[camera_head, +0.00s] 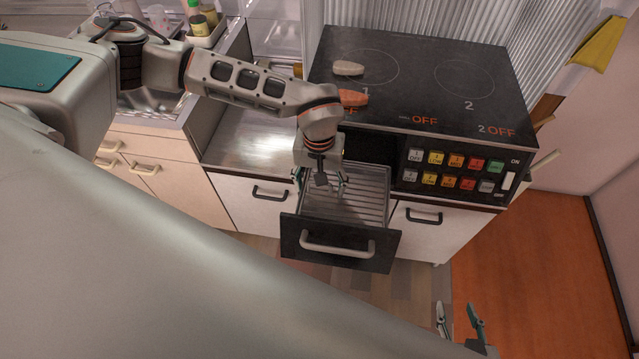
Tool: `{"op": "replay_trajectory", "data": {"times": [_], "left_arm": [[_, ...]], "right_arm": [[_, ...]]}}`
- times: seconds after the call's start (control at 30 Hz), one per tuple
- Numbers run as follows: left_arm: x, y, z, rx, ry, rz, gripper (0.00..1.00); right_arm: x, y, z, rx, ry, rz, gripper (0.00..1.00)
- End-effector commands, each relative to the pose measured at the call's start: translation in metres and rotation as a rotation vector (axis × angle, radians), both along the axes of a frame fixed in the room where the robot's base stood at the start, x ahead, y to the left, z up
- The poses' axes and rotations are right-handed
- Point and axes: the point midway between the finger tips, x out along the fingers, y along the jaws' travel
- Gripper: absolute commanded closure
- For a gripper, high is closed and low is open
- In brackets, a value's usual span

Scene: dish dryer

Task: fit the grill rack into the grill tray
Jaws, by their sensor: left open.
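The grill tray (341,247) is pulled out from under the cooktop, with a dark front and a grey bar handle. A ribbed metal surface that looks like the grill rack (369,190) lies inside it; I cannot tell whether it sits flush. My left gripper (320,184) points down over the left part of the tray with its fingers spread. The gripper hides part of the rack, and I cannot tell whether it touches it. My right gripper (458,315) is low at the bottom edge, well away from the tray, with its fingers apart and nothing between them.
The black cooktop (420,85) stands behind the tray, with a beige piece (348,68) and an orange piece (352,98) on it. A button panel (452,172) is right of the tray. A metal counter (250,152) and a sink lie left. Floor in front is clear.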

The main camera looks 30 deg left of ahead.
Motion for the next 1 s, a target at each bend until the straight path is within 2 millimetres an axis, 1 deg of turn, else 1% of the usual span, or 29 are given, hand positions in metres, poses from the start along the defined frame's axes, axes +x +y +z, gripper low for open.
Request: {"op": "replay_trajectory", "data": {"times": [0.13,0.27,0.5,0.7,0.83,1.0], "left_arm": [[0.000,0.000,0.004,0.000,-0.001,0.000,0.36],[0.001,0.000,0.021,-0.001,-0.003,0.000,0.36],[0.001,0.000,0.070,-0.001,-0.005,0.000,0.36],[0.001,0.001,0.104,0.000,-0.003,-0.001,0.36],[0.000,0.000,0.116,-0.001,-0.001,-0.001,0.36],[0.000,0.001,0.120,0.000,0.000,0.000,0.36]], "right_arm": [[0.002,-0.001,0.002,-0.002,-0.006,-0.001,0.60],[0.001,-0.001,0.001,-0.001,-0.004,-0.001,0.60],[0.001,0.000,0.000,0.000,-0.001,-0.001,0.60],[0.000,0.000,0.000,0.000,0.000,0.000,0.60],[0.000,0.000,0.000,0.000,0.000,0.000,0.60],[0.000,0.000,0.000,0.000,0.000,0.000,0.60]]}}
